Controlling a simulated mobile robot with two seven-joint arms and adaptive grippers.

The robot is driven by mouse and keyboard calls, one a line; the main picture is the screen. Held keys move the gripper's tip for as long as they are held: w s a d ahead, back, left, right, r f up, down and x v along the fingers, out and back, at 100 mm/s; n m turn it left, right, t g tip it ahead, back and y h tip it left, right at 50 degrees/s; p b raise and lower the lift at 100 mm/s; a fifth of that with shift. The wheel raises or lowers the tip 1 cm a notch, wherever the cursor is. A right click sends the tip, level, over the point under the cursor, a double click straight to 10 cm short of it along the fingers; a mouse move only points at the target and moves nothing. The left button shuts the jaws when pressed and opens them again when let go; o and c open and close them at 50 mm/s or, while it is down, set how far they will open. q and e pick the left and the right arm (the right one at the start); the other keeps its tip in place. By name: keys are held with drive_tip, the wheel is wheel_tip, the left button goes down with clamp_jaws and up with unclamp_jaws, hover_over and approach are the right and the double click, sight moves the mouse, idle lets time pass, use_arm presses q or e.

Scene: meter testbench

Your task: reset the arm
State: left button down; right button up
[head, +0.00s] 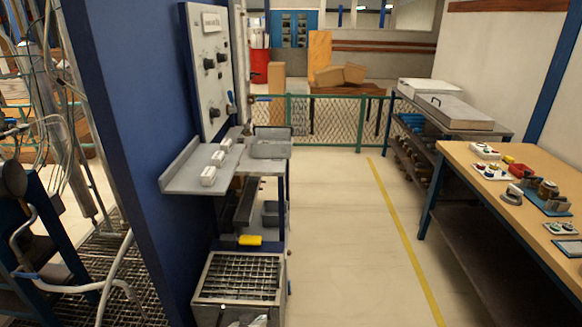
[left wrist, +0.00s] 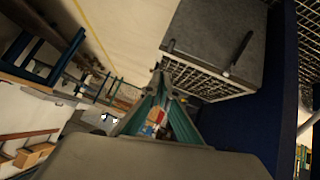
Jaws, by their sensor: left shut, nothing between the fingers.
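My left gripper (head: 246,321) shows only as a small grey-white piece at the bottom edge of the head view, in front of the grated box (head: 240,278). In the left wrist view the left gripper (left wrist: 163,70) reaches up from the bottom middle, its greenish fingers closed and holding nothing. Its tips appear beside the grated box (left wrist: 215,50), though I cannot tell whether they touch it. My right gripper is in neither view.
A blue wall (head: 135,150) stands left of the test panel (head: 208,70) and its grey shelf (head: 190,180) with white blocks. A wooden workbench (head: 480,185) with small devices stands at right. The floor (head: 350,220) between them is clear, up to a green mesh fence (head: 335,115).

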use_arm(q)
drive_tip(key=s+a+r+m, duration=0.1)
drive_tip(key=s+a+r, duration=0.1)
drive_tip(key=s, duration=0.8)
drive_tip(key=s+a+r+m, duration=0.2)
drive_tip(key=s+a, duration=0.3)
drive_tip(key=s, duration=0.5)
drive_tip(key=s+a+r+m+t, duration=0.1)
drive_tip(key=s+a+r, duration=0.2)
drive_tip(key=s, duration=0.7)
drive_tip(key=shift+s+a+m, duration=0.2)
drive_tip(key=shift+a+m, duration=0.2)
drive_tip(key=shift+a, duration=0.2)
